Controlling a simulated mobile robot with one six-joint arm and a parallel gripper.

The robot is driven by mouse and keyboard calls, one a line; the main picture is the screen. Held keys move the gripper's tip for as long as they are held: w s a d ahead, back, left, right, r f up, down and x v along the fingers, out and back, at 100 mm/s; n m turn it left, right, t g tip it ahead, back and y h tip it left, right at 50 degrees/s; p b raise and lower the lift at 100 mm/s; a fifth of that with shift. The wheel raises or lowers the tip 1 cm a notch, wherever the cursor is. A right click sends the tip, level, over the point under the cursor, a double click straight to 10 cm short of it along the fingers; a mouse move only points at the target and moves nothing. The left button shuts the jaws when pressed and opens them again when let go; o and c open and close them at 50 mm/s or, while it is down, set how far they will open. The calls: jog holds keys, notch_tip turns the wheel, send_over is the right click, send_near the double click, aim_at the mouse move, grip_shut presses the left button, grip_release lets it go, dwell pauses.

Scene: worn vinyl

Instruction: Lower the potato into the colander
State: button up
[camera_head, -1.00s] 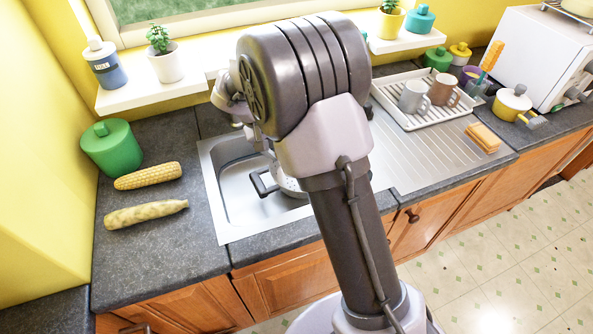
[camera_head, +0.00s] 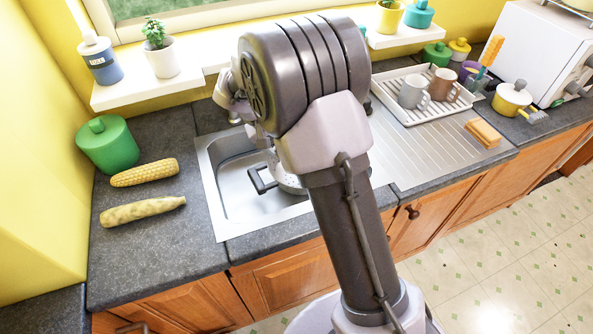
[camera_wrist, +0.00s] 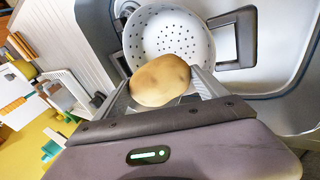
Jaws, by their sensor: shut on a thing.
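In the wrist view my gripper (camera_wrist: 160,88) is shut on a tan potato (camera_wrist: 160,80), one finger on each side of it. Behind the potato is a white colander (camera_wrist: 170,32) with round holes and a dark handle. The colander sits in the steel sink, and the part of its inside that shows is empty. The potato overlaps the colander's near rim in this view; I cannot tell its exact height above it. In the head view my arm hides the gripper and potato, and only the colander's left edge (camera_head: 290,183) and handle show.
The steel sink (camera_head: 222,200) surrounds the colander. A dish rack (camera_head: 400,112) with mugs and a sponge (camera_head: 483,133) are at the right.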

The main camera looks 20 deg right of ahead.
jog(key=shift+f+b, duration=2.2)
jog(key=shift+f, duration=0.65)
jog(key=shift+f+b, duration=0.4)
jog(key=shift+f, duration=0.1)
jog(key=o, duration=1.4)
jog(key=p+v, duration=0.7)
jog(key=v, duration=1.1)
jog(key=s+d+r+m+t+y, duration=0.1)
jog(key=s+r+y, duration=0.25)
jog(key=s, duration=0.55)
jog(key=s+r+m+t+y, duration=0.1)
jog(key=s+r+y, duration=0.1)
jog(key=s+r, duration=0.45)
jog(key=s+a+f+m+t+y+b, duration=0.1)
jog(key=s+a+m+t+y, duration=0.1)
jog(key=s, duration=0.9)
jog(key=shift+s+a+f, duration=0.4)
jog(key=shift+a, duration=0.05)
